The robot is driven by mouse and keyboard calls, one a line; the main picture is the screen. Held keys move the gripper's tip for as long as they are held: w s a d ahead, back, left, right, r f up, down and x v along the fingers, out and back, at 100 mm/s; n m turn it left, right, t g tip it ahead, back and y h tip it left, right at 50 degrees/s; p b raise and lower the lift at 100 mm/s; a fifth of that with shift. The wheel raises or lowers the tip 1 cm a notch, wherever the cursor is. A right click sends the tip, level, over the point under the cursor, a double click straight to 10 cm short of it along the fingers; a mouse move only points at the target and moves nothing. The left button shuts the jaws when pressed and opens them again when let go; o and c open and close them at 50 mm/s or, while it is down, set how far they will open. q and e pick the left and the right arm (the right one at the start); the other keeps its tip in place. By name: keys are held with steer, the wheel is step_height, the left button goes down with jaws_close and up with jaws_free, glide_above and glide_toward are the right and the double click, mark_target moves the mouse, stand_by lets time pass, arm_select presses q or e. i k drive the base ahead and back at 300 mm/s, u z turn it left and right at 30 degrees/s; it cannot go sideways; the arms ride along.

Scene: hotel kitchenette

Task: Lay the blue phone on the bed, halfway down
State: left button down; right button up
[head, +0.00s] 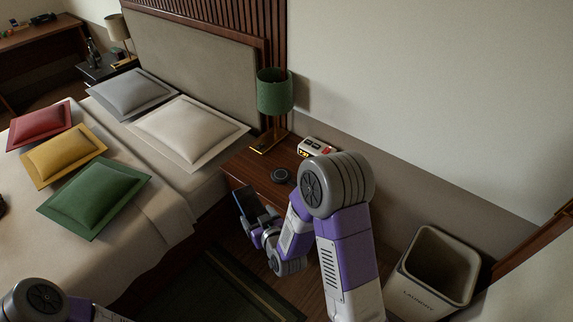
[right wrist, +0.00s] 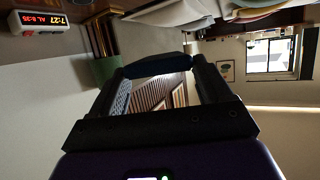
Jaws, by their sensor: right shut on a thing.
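The blue phone (head: 247,202) is in my right gripper (head: 256,226), beside the nightstand's front edge in the head view. The phone looks dark and tilted, seen at an angle. In the right wrist view, the dark blue phone (right wrist: 158,65) spans between the two fingertips of my right gripper (right wrist: 160,78), which are shut on it. The bed (head: 150,245) is to the left of the gripper, with a pale cover. My left arm enters at the lower left of the head view; its gripper is out of the picture.
The nightstand (head: 262,178) holds a green lamp (head: 275,92), an alarm clock (head: 317,147) and a dark round disc (head: 281,176). Red (head: 40,124), yellow (head: 64,156) and green (head: 95,197) cushions lie on the bed. A laundry bin (head: 436,270) stands right.

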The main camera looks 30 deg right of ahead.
mark_target(34, 273)
steer(key=z, duration=0.5)
steer(key=i, duration=1.35)
steer(key=z, duration=0.5)
